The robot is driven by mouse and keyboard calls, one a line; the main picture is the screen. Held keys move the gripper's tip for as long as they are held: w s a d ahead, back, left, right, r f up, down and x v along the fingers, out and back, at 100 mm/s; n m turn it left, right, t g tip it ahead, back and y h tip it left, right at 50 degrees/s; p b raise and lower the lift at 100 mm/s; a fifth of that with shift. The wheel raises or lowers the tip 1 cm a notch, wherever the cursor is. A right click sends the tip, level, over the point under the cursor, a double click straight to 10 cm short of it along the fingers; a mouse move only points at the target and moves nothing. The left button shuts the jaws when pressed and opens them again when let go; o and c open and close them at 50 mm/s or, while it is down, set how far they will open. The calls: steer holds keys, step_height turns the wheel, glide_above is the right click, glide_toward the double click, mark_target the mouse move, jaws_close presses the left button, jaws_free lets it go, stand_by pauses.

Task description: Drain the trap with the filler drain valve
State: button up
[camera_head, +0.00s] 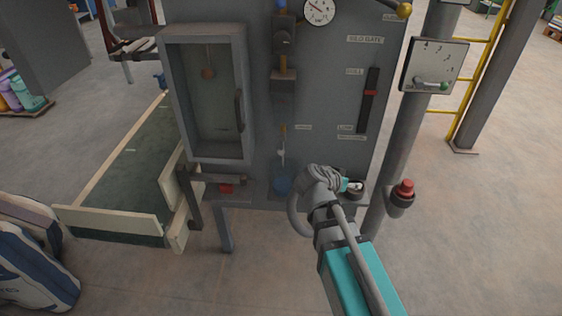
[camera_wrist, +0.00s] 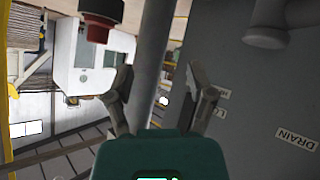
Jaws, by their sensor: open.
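The grey filler panel (camera_head: 330,80) stands ahead. A small pale valve fitting (camera_head: 282,150), with a yellowish top, sits low on it above a blue bowl (camera_head: 283,180); I cannot tell if this is the drain valve. A DRAIN label (camera_wrist: 297,138) shows upside down at the right of the wrist view. My gripper (camera_head: 354,186) is at the panel's lower right, to the right of the blue bowl. In the wrist view its fingers (camera_wrist: 162,85) are spread with nothing held between them. A grey round-ended fitting (camera_wrist: 265,28) shows at the top right there.
A red button (camera_head: 404,188) on a grey post stands right of my gripper; the red button (camera_wrist: 101,20) is also in the wrist view. A windowed cabinet (camera_head: 205,35) and a red-marked slider (camera_head: 370,95) are on the panel. A low wooden-edged platform (camera_head: 110,220) lies left.

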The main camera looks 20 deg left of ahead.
steer(key=s+a+f+t+y+b, duration=0.15)
steer(key=a+t+b, duration=0.4)
steer(key=a, duration=0.85)
steer(key=n+t+y+b, duration=0.1)
steer(key=t+y+b, duration=0.2)
steer(key=y+b, duration=0.1)
glide_toward(280, 154)
steer(key=s, duration=0.3)
steer(key=shift+w+a, duration=0.15)
steer(key=shift+w, duration=0.05)
steer(key=shift+w, duration=0.15)
steer(key=w, duration=1.3)
steer(key=shift+w+d, duration=0.25)
steer(key=shift+d, duration=0.15)
steer(key=shift+c, duration=0.3)
jaws_close()
